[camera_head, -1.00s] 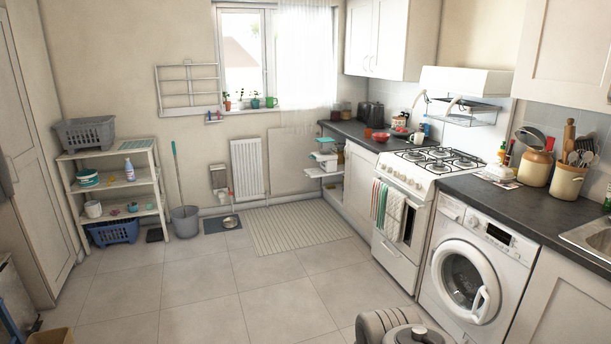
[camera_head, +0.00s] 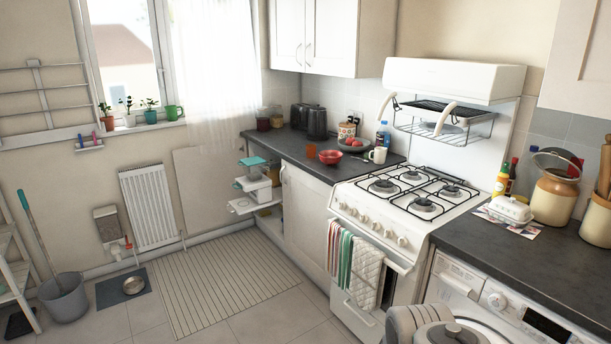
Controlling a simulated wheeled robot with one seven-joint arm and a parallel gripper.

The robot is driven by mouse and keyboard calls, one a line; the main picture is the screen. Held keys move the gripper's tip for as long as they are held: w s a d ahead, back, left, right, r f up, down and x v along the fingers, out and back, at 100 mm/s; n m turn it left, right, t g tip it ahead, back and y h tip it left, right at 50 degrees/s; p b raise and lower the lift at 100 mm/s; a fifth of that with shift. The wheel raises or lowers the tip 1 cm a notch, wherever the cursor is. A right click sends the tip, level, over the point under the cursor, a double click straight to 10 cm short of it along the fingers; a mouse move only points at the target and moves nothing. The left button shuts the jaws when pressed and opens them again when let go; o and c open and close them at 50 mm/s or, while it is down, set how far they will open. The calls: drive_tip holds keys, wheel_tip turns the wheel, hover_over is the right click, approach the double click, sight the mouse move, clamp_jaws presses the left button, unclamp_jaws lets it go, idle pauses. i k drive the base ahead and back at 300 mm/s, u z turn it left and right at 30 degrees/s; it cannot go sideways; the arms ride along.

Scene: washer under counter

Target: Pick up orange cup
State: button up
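A small orange cup (camera_head: 311,150) stands on the dark counter (camera_head: 290,142) left of the cooker. It is close to the counter's front edge, just left of a red bowl (camera_head: 330,157). The cup is small in this view, so its details are hard to make out. A grey rounded part of my own body shows at the bottom edge, right of the middle. My gripper's fingers do not show, and nothing of mine is near the cup.
The floor before the counter holds a striped mat (camera_head: 220,282).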

sight(311, 149)
drive_tip(key=u, duration=0.15)
drive_tip(key=i, duration=2.8)
drive_tip(key=u, duration=0.95)
drive_tip(key=i, duration=1.35)
drive_tip(key=u, duration=0.3)
